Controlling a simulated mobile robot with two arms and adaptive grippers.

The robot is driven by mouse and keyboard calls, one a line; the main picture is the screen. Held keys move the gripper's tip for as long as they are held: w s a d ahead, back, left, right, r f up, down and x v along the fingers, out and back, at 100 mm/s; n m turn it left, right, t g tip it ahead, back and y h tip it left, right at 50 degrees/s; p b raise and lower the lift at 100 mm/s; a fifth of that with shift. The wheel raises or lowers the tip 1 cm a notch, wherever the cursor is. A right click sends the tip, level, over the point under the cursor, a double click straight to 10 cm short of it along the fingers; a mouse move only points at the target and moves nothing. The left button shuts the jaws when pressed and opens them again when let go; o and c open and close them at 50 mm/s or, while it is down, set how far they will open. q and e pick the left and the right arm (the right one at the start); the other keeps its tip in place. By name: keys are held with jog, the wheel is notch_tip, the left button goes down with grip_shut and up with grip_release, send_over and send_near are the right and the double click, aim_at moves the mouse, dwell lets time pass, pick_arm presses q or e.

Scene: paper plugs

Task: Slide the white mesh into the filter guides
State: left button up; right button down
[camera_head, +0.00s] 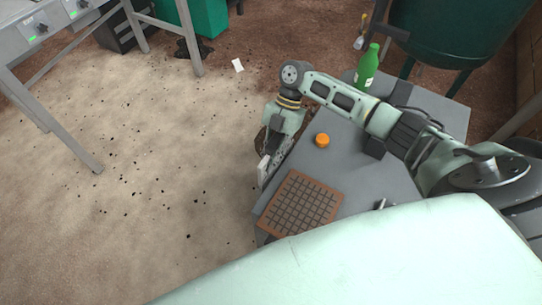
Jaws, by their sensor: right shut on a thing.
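My right arm reaches from the right across the grey table. Its gripper (267,163) points down at the table's left edge and is shut on a thin pale piece that looks like the white mesh (262,170). The mesh is seen nearly edge-on and is small, so its weave does not show. I cannot make out the filter guides; the area under the gripper is partly hidden by my wrist and the table edge. My left gripper is not in view.
The grey table (350,183) carries a brown gridded tray (300,204), a small orange jar or cap (322,141) and a green bottle (367,70). A dark green tank (460,30) stands behind. Left of the table is open sandy floor with dark specks and a white scrap (238,65).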

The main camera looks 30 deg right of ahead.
jog(key=shift+s+d+f, duration=0.1)
jog(key=shift+f, duration=0.1)
jog(key=c, duration=1.6)
grip_release()
jog(key=shift+o, duration=0.2)
jog(key=shift+r, duration=0.2)
jog(key=shift+w+d+r, duration=0.15)
jog(key=shift+w+r, duration=0.1)
jog(key=v, duration=1.1)
jog(key=shift+w+d, duration=0.1)
